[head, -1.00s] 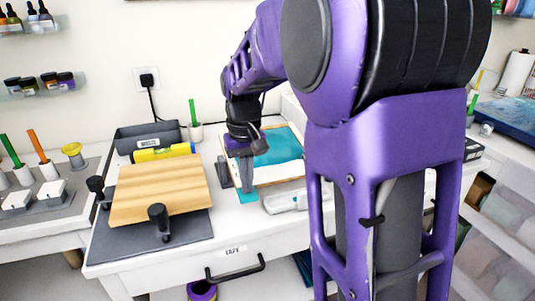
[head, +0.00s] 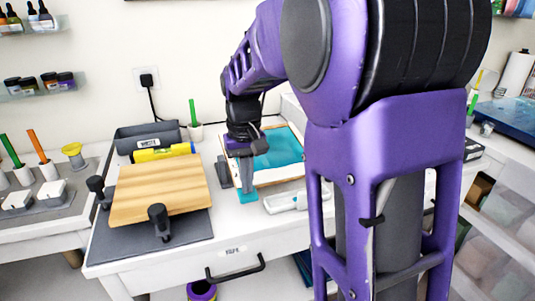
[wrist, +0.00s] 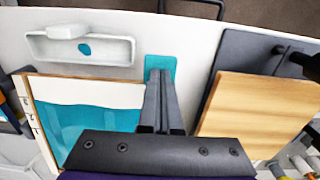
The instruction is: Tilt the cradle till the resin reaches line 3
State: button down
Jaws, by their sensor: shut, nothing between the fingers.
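The cradle is a wood-edged tray (wrist: 95,80) with a white bed, right of the wooden board in the head view. Teal resin (head: 280,150) covers much of its bed, and in the wrist view the resin (wrist: 85,125) ends in a wavy edge, leaving a bare white strip towards the wooden edge. Small numbered marks (wrist: 30,115) run along the cradle's left side in the wrist view; I cannot read them surely. My gripper (head: 247,187) is shut and empty, pointing down at a teal tab (wrist: 160,66) beside the cradle. I cannot tell whether the fingertips touch it.
A white dish (wrist: 105,50) with a teal spot lies in front of the cradle. A wooden board (head: 160,190) with black knobs stands on a grey base to the left. Behind it are a yellow level (head: 165,152) and a grey bin (head: 145,137). A drawer handle (head: 235,271) juts out below.

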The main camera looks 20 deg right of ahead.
dwell(0.4)
notch_tip(320, 180, up, 6)
jog(key=p, duration=0.5)
dwell(0.8)
